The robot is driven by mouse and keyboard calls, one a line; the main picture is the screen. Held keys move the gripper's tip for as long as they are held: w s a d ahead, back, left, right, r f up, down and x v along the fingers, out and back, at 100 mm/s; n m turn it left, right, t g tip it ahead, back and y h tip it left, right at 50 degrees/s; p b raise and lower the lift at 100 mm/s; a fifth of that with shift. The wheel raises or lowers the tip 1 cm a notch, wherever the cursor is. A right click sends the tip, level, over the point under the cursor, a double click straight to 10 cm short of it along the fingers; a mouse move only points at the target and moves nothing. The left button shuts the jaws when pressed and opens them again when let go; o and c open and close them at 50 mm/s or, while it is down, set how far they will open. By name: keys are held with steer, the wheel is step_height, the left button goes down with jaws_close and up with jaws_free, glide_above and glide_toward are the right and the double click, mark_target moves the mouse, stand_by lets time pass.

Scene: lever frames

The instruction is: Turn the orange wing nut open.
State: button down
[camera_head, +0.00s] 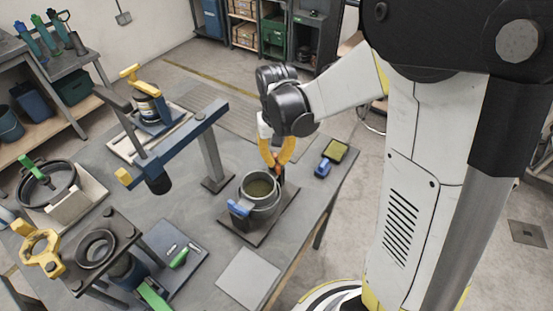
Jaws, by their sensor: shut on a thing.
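My gripper (277,165) points down at the back rim of a grey round pot on the workbench. Its curved yellow-orange fingers are closed on a small orange piece, the wing nut (276,173), beside a dark post at the pot's rim. The fingers hide most of the wing nut, so its turn angle cannot be told. The grey pot (260,207) has an open top with something olive-coloured inside and a blue clamp (239,209) on its front left. It stands on a dark base plate (251,235).
A blue tool with a yellow-green pad (333,154) lies right of the pot near the bench edge. A grey post with a blue-grey beam (182,137) stands to the left. Several fixtures with yellow and green handles fill the left side. A bare light plate (248,278) lies in front.

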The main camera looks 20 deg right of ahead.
mark_target(277, 162)
steer(key=n, duration=0.8)
steer(key=shift+n, duration=0.3)
stand_by(0.3)
steer(key=c, duration=1.5)
jaws_free()
step_height(277, 162, up, 12)
